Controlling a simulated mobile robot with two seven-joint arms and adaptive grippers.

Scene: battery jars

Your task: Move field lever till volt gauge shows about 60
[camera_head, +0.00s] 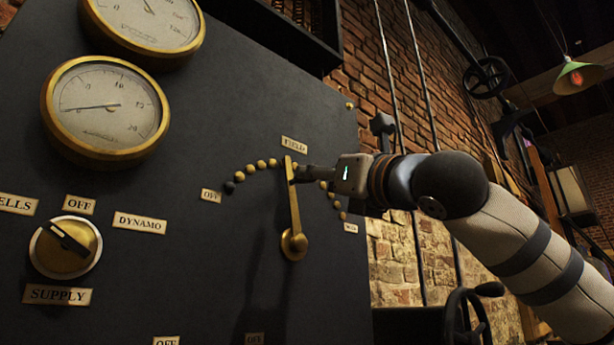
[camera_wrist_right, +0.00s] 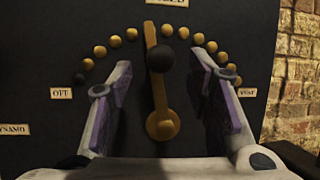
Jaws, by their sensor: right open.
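The brass field lever (camera_head: 295,215) stands nearly upright on the dark panel, under the FIELD label (camera_head: 294,145). It also shows in the right wrist view (camera_wrist_right: 159,95), with a dark round knob. My right gripper (camera_head: 305,174) is at the lever's upper part; in the right wrist view its open fingers (camera_wrist_right: 163,75) stand either side of the lever, with gaps. An upper round gauge (camera_head: 145,25) is cut off by the top edge; its needle points up and left, and its label is unclear. A lower gauge (camera_head: 105,110) has its needle near the left end. My left gripper is out of view.
An arc of brass studs (camera_head: 249,168) runs around the lever, from an OFF label (camera_head: 211,195) on the left to another label (camera_head: 350,227) on the right. A brass supply knob (camera_head: 65,247) sits lower left. A brick wall (camera_head: 400,260) stands beyond the panel.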

